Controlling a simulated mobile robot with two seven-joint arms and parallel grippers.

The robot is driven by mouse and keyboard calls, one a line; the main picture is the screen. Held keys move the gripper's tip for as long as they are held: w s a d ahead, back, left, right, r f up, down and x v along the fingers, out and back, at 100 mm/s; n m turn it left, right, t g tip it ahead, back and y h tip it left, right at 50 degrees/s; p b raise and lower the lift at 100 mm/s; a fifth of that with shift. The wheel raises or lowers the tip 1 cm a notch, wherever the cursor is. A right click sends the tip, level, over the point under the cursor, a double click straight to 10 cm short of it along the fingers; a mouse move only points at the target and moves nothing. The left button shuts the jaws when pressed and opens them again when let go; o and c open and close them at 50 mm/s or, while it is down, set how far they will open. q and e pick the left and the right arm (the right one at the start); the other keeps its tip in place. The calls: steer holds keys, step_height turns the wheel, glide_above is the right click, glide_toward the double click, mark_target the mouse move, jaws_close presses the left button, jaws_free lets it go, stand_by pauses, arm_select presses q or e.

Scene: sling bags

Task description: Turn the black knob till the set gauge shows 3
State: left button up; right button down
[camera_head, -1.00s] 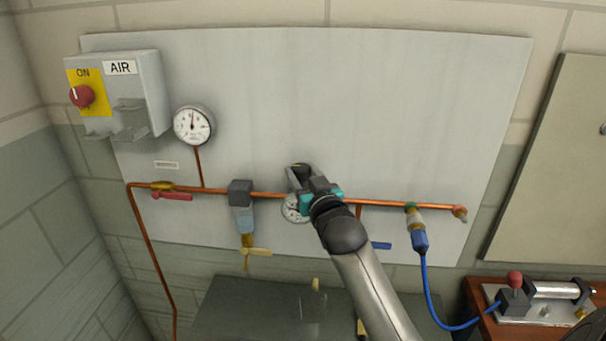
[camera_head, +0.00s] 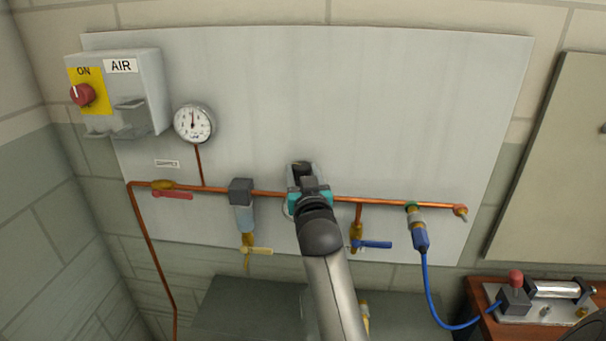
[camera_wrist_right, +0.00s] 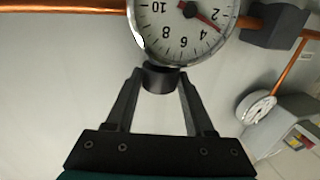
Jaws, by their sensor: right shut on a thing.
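The black knob (camera_wrist_right: 160,79) sits between the two dark fingers of my right gripper (camera_wrist_right: 160,90), which is shut on it. The set gauge (camera_wrist_right: 183,36) is a round white dial beyond the knob, upside down in the right wrist view and cut off by the top edge. Its red needle points between 2 and 4, close to 3. In the head view my right gripper (camera_head: 304,178) is at the panel's middle, above the copper pipe; it hides nearly all of the gauge. My left gripper is not in view.
The copper pipe (camera_head: 420,204) crosses the grey panel (camera_head: 400,110). A supply gauge (camera_head: 193,123), red lever (camera_head: 173,195), yellow lever (camera_head: 257,251) and blue lever (camera_head: 375,244) are around it. The AIR switch box (camera_head: 148,92) is at upper left. A blue hose (camera_head: 427,285) hangs right.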

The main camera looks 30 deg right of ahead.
steer(key=shift+m+g+h, duration=0.4)
steer(key=shift+m+h, duration=0.1)
steer(key=shift+h, duration=0.2)
steer(key=shift+r, duration=0.1)
steer(key=shift+c, duration=1.3)
jaws_free()
